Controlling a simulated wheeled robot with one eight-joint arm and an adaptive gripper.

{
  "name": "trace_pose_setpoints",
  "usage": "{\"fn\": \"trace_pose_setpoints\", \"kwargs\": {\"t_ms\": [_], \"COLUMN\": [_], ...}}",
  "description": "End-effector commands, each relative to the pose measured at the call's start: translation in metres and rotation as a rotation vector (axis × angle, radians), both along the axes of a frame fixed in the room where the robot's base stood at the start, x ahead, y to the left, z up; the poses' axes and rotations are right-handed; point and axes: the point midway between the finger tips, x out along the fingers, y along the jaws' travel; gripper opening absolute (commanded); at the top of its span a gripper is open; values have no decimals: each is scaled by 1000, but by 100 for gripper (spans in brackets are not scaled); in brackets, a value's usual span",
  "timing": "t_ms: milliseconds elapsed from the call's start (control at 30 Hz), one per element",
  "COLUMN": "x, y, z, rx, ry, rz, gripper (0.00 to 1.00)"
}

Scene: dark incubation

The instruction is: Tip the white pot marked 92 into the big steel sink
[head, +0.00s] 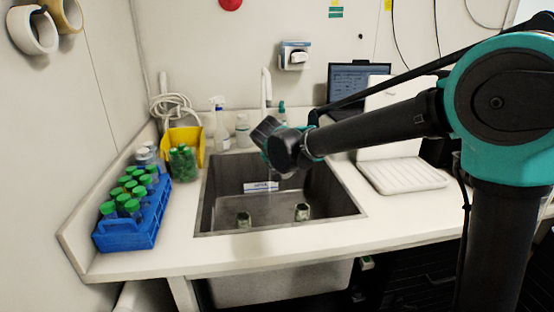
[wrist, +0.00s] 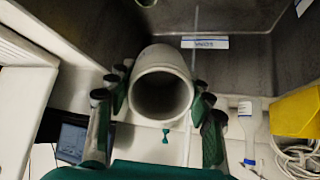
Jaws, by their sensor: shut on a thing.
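The white pot (wrist: 160,56) is between the two fingers of my gripper (wrist: 160,88) in the wrist view. Its round open mouth faces the wrist camera, and its inside looks grey with no contents that I can make out. No number shows on the side I see. The fingers press on it from both sides. In the head view my gripper (head: 272,150) is over the back of the big steel sink (head: 225,200), and the pot cannot be made out there behind my wrist. The sink's grey wall also shows in the wrist view (wrist: 90,35).
Two small jar-like things (head: 302,212) stand in the sink, near a white label strip (head: 261,187). A blue rack (head: 128,236) of green-capped tubes and a yellow bin (head: 196,138) are left. A spray bottle (head: 220,130) and tap (head: 265,88) stand behind. A white ribbed board (head: 405,176) lies right.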

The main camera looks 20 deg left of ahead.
Motion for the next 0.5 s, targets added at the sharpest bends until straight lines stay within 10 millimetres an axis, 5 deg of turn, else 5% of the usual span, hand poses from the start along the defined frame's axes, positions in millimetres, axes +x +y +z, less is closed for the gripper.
{"fn": "trace_pose_setpoints", "kwargs": {"t_ms": [500], "x": [1], "y": [-1], "z": [-8], "rx": [-509], "ry": [-314], "rz": [1], "gripper": [17]}}
